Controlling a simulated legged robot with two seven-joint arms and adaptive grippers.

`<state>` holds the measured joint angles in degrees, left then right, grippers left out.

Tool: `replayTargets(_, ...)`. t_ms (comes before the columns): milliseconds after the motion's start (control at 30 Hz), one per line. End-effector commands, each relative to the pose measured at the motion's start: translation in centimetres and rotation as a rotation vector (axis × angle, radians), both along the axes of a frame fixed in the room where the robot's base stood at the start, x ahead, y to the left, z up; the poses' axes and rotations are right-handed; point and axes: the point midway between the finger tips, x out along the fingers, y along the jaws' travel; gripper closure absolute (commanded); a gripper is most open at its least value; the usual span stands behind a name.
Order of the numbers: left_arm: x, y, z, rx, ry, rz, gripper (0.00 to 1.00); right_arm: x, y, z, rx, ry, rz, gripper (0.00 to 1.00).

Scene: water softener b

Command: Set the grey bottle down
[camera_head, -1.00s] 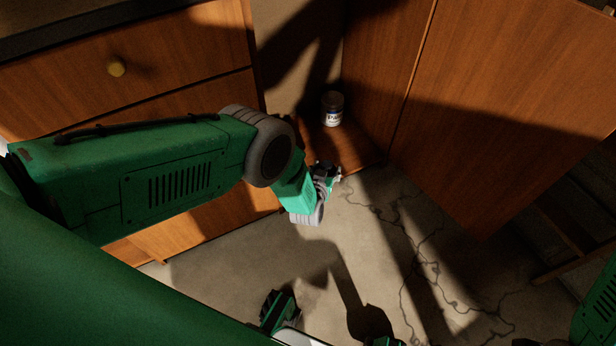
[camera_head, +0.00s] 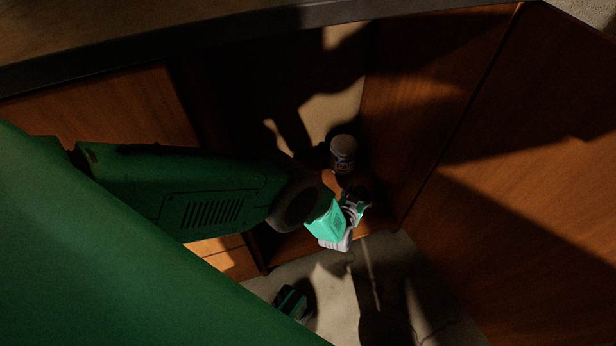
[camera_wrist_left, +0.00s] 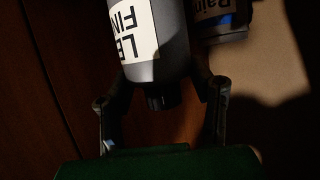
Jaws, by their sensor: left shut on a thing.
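The grey bottle (camera_wrist_left: 155,50) with a white label fills the upper middle of the left wrist view; its lettering appears upside down and its dark neck points toward the gripper's palm. My left gripper (camera_wrist_left: 162,95) is shut on it, with one finger on each side. In the head view my left gripper (camera_head: 357,203) is in the shadowed cabinet corner, just in front of the paint can (camera_head: 343,153). The bottle is too dark there to make out clearly. The can also shows right beside the bottle in the wrist view (camera_wrist_left: 220,25).
Wooden panels (camera_head: 425,100) enclose the corner on the right, and a drawer front (camera_head: 110,110) stands on the left. A dark countertop edge (camera_head: 250,25) runs above. The cabinet's bottom board (camera_head: 375,222) has its front edge just past the gripper. Cracked concrete floor (camera_head: 345,295) lies in front.

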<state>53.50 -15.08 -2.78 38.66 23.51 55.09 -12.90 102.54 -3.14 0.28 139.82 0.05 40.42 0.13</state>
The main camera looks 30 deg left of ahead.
Motion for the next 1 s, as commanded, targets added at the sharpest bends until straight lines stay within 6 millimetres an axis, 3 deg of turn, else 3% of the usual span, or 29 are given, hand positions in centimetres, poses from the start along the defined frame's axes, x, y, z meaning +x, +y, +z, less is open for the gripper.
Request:
replayTargets(333,-6.4,5.5,0.2,0.005,0.006,-0.001,0.90,-0.1,0.0,3.0,0.000,0.002,0.000,0.60)
replayTargets(700,-13.4,11.5,-0.1,0.003,0.006,0.001,0.90,0.0,0.0,3.7,0.000,0.001,0.000,0.60)
replayTargets(800,-14.8,12.6,-0.1,0.002,0.005,0.000,0.90,0.0,0.0,3.7,0.000,0.001,0.000,0.60)
replayTargets(1000,-14.6,12.4,-3.0,0.000,0.002,0.000,0.90,-0.1,0.0,1.6,0.000,0.002,0.000,0.60)
